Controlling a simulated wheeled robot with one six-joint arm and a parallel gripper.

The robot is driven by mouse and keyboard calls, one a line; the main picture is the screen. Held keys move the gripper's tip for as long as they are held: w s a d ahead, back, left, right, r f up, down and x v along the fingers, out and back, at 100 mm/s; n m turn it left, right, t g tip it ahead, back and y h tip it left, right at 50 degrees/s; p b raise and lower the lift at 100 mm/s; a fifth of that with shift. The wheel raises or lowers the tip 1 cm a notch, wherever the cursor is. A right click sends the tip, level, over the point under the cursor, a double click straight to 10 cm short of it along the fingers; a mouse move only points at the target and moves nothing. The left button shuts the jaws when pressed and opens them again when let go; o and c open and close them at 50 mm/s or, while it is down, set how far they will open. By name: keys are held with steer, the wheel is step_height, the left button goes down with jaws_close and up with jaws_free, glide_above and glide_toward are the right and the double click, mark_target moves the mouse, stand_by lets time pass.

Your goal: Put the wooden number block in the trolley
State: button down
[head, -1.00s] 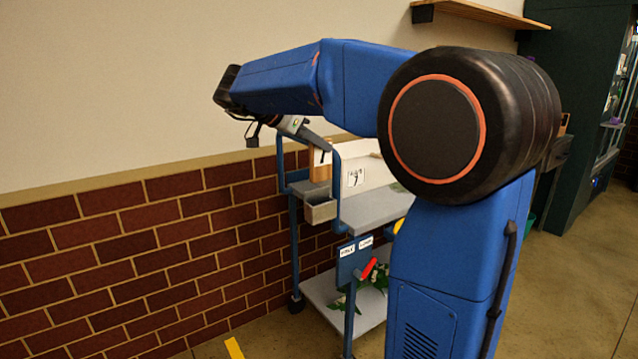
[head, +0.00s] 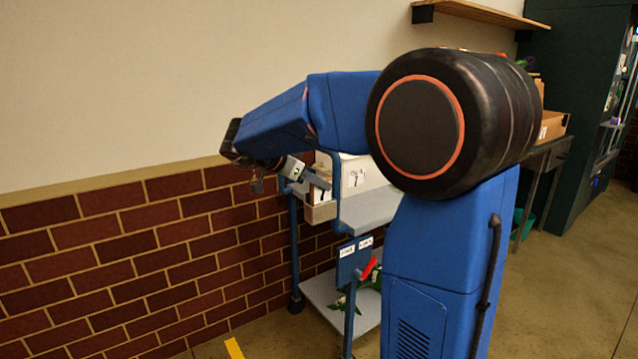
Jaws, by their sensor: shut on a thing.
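The trolley (head: 368,210) has a blue frame and grey shelves and stands against the brick wall.
A white box with a number label (head: 357,180) stands close right of my gripper. The blue trolley post (head: 337,190) rises in front. Greenery and a red item (head: 369,268) are on the lower part. A table with a cardboard box (head: 553,125) stands at right.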

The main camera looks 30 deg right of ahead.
steer(key=shift+f, duration=0.15)
steer(key=c, duration=1.7)
jaws_free()
